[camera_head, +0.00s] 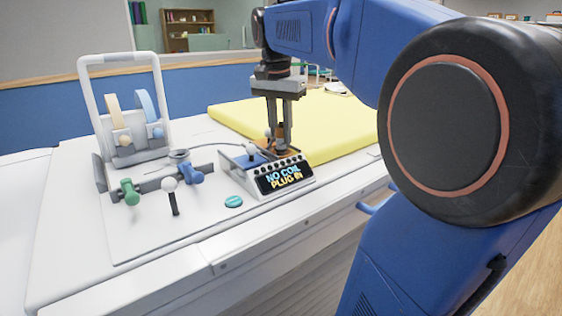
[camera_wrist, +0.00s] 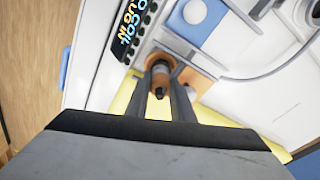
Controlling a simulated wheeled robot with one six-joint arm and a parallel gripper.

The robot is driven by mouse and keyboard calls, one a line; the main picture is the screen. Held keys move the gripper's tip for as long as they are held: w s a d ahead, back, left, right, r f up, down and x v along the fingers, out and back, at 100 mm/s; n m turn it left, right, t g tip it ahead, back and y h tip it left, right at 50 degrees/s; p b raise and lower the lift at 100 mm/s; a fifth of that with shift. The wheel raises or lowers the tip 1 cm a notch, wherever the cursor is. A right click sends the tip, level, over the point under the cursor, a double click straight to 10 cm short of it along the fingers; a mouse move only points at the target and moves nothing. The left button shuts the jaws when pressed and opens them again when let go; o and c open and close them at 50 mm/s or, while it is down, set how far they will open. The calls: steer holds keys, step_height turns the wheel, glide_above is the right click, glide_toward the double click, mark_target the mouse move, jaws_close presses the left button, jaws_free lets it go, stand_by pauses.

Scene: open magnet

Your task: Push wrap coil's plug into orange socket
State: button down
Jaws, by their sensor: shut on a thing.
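My gripper (camera_head: 280,124) points straight down over the back right of the small console (camera_head: 234,166). In the wrist view its fingers (camera_wrist: 160,78) are closed on a dark, round plug (camera_wrist: 159,80) with a black end. The orange socket (camera_wrist: 203,72) is around and beneath the plug in that view; its orange also shows below my fingers in the head view (camera_head: 288,143). My fingers partly hide the socket, and I cannot tell how deep the plug sits. The wrap coil itself is not clearly seen.
The console screen (camera_head: 280,178) reads "NO COIL PLUG IN". A grey cable (camera_wrist: 262,76) runs near the socket. A yellow pad (camera_head: 340,122) lies behind. Left are a white frame (camera_head: 84,95), a green handle (camera_head: 130,191) and a blue handle (camera_head: 190,175). A teal disc (camera_head: 233,201) lies in front.

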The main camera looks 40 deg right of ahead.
steer(key=shift+f, duration=0.45)
stand_by(0.4)
steer(key=c, duration=1.5)
jaws_free()
steer(key=shift+o, duration=0.2)
steer(key=shift+r, duration=0.1)
step_height(320, 180, up, 17)
steer(key=a, duration=0.2)
steer(key=shift+s, duration=0.4)
